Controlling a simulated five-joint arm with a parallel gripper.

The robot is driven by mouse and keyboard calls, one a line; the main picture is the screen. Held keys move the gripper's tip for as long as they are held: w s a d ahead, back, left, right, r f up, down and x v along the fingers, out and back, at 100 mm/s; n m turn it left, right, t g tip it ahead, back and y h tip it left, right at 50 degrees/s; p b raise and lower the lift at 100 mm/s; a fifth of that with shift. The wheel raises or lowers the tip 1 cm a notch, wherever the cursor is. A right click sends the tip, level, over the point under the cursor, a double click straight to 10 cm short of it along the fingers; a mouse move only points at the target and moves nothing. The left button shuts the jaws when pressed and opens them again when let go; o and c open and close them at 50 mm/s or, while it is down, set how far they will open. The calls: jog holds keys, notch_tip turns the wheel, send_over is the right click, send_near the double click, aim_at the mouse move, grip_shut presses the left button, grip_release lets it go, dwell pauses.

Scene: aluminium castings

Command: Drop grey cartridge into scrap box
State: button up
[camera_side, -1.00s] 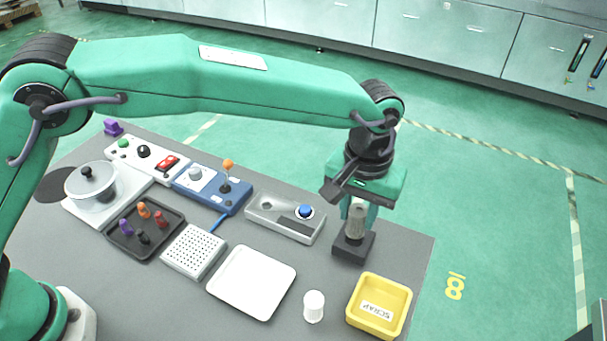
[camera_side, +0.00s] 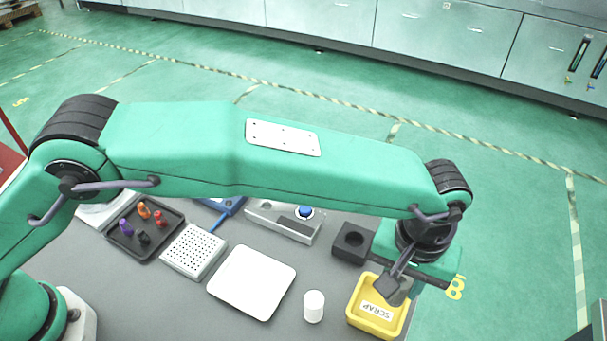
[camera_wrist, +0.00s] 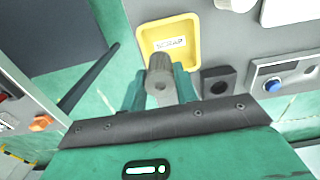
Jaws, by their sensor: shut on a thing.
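My gripper (camera_wrist: 160,92) is shut on the grey cartridge (camera_wrist: 159,72), which shows between its fingers in the wrist view. In the side view my gripper (camera_side: 398,284) is over the yellow scrap box (camera_side: 362,324), and the cartridge is hard to make out there. The scrap box also shows in the wrist view (camera_wrist: 186,24), with the cartridge overlapping its near part. The box has a white SCRAP label. Whether the cartridge is above the rim or below it I cannot tell.
A black block with an empty round hole (camera_side: 351,243) stands behind the box. A white cylinder (camera_side: 314,306) and a white tray (camera_side: 251,282) are to the left. A grey unit with a blue button (camera_side: 284,220) lies further back. Open floor is on the right.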

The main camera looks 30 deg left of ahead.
aim_at(394, 298)
jog(key=shift+f, duration=2.7)
jog(key=o, duration=1)
jog(key=shift+o, duration=0.2)
jog(key=shift+r, duration=3.9)
jog(key=shift+a, duration=0.1)
